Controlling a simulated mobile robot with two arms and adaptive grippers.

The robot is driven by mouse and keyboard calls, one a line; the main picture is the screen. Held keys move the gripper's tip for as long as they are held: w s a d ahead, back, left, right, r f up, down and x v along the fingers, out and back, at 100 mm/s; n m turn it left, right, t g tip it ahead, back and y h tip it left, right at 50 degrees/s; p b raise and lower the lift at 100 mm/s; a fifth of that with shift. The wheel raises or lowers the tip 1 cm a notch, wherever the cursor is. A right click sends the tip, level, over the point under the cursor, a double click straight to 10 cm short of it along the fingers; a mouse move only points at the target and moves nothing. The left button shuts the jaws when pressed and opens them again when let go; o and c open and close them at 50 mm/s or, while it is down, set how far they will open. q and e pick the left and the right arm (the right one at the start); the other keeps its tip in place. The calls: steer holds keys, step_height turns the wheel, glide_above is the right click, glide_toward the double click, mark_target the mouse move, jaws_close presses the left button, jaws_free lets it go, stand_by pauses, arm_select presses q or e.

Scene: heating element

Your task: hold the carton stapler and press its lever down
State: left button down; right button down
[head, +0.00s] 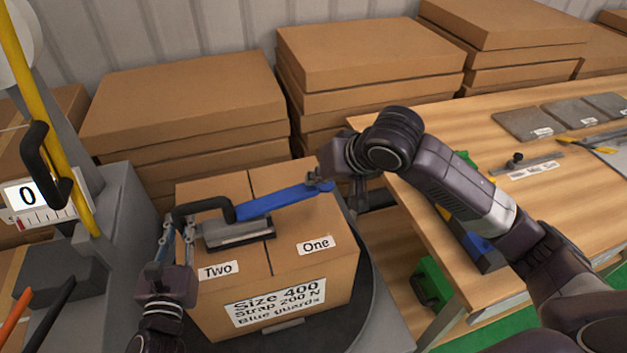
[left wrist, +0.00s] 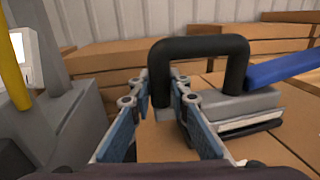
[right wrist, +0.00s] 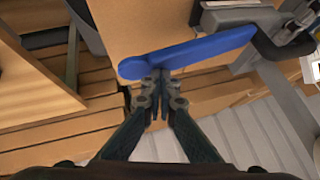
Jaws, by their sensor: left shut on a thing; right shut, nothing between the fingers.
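The carton stapler (head: 240,232) stands on top of the closed carton (head: 310,275), with a grey body, a black handle and a blue lever (head: 290,200). My left gripper (head: 178,228) is shut on the black handle at its left side; the handle also shows in the left wrist view (left wrist: 200,48). My right gripper (head: 325,180) is shut and empty at the far end of the blue lever. In the right wrist view its closed fingertips (right wrist: 160,78) are at the lever's (right wrist: 190,54) edge near its rounded end; I cannot tell whether they touch.
The carton sits on a dark round turntable (head: 372,300). A grey machine with a yellow post (head: 70,150) stands at left. A wooden bench (head: 440,160) with plates and tools is at right. Stacked flat cartons (head: 370,50) fill the back.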

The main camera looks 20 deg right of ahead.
steer(key=shift+d+f, duration=0.2)
steer(key=shift+f, duration=0.4)
steer(key=shift+d+f, duration=0.2)
steer(key=shift+f, duration=0.4)
stand_by(0.8)
stand_by(0.3)
steer(key=shift+a+r, duration=0.2)
steer(key=shift+r, duration=0.65)
steer(key=shift+a+r, duration=0.25)
steer(key=shift+r, duration=0.55)
steer(key=shift+a+r, duration=0.2)
steer(key=shift+r, duration=0.65)
steer(key=shift+r, duration=0.1)
steer(key=r, duration=0.2)
steer(key=a+r, duration=0.1)
steer(key=r, duration=0.1)
steer(key=shift+a+r, duration=0.1)
steer(key=shift+r, duration=0.25)
steer(key=shift+r, duration=0.1)
